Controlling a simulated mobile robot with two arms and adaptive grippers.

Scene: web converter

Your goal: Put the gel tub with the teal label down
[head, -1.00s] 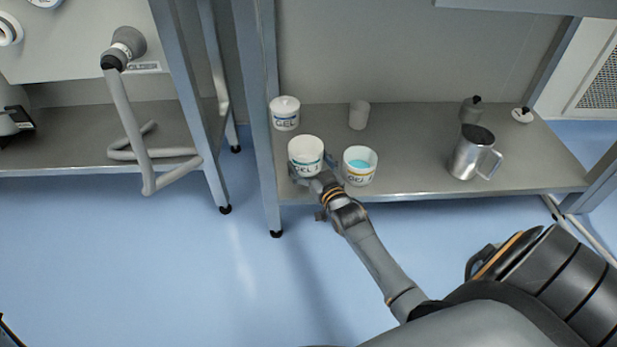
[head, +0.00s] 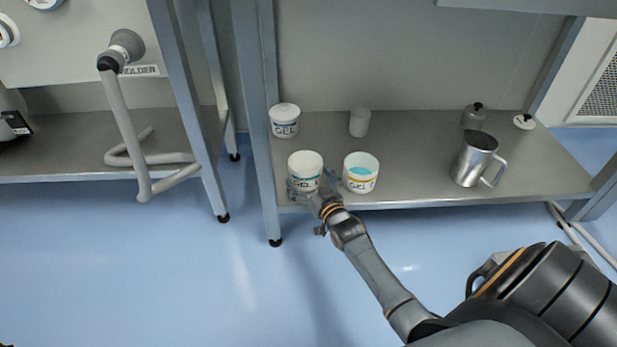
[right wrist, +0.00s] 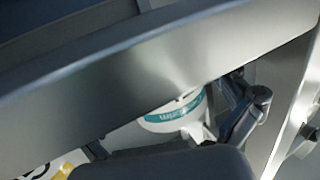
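The gel tub with the teal label (head: 305,164) is white and upright at the front left of the metal shelf (head: 420,150). My right gripper (head: 312,188) has its fingers on either side of this tub and appears shut on it. The tub is at or just above the shelf surface; I cannot tell whether its base touches. In the right wrist view the tub's teal label (right wrist: 172,112) shows between dark fingers, and a large grey edge hides its upper part. My left gripper is not in view.
An open tub with a yellow label (head: 360,180) and teal contents stands close to the right. A lidded tub with a blue label (head: 284,122) and a small cup (head: 359,122) stand behind. A metal jug (head: 473,160) is farther right. The shelf's post is close at left.

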